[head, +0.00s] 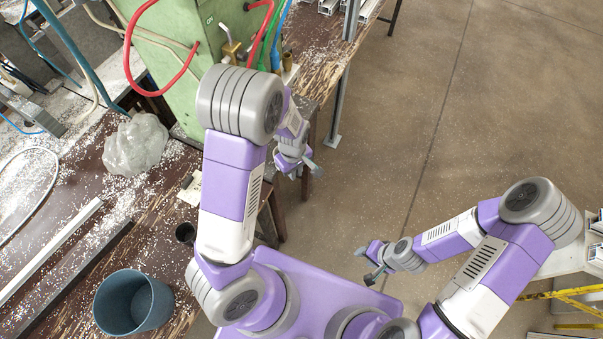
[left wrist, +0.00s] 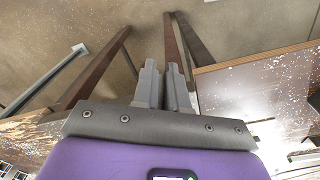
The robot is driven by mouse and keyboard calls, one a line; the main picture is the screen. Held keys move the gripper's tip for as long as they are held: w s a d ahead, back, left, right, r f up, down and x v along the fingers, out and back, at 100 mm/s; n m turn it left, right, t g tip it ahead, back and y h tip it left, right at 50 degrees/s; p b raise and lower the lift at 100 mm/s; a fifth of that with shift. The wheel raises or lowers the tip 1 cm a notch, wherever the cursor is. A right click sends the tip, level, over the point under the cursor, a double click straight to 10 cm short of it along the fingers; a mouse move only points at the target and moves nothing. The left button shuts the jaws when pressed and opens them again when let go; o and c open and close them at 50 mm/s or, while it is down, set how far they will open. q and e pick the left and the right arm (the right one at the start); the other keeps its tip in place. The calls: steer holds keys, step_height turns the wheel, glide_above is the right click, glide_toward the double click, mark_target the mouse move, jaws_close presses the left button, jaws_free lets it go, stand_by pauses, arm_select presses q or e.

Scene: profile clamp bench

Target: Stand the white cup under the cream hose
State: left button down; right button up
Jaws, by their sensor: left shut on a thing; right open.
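I cannot make out the white cup in either view. A cream hose (head: 150,36) runs across the top of the green machine at the upper left of the head view. My left gripper (head: 303,171) is beyond the bench's right edge, over the floor. In the left wrist view its fingers (left wrist: 165,85) are close together, and what is between them is too small or hidden to name. My right gripper (head: 372,268) is open and empty, over the floor at the lower right.
The green machine (head: 180,75) stands on the bench with red, green and blue hoses. A clear plastic bag (head: 136,145), a small black cup (head: 185,233), a blue bin (head: 133,303) and metal profiles (head: 50,250) are on the left. The floor at right is largely clear.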

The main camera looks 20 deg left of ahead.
arm_select(q)
steer(key=shift+w+a+f+b, duration=0.1)
steer(key=shift+a+b, duration=0.05)
steer(key=shift+a, duration=1.3)
steer(key=shift+w+a+f+b, duration=0.1)
steer(key=shift+a+b, duration=0.05)
steer(key=shift+a, duration=1.25)
steer(key=shift+s+r, duration=0.1)
steer(key=shift+s, duration=0.1)
steer(key=shift+f, duration=0.35)
steer(key=c, duration=1.1)
jaws_free()
steer(key=shift+s+a, duration=0.15)
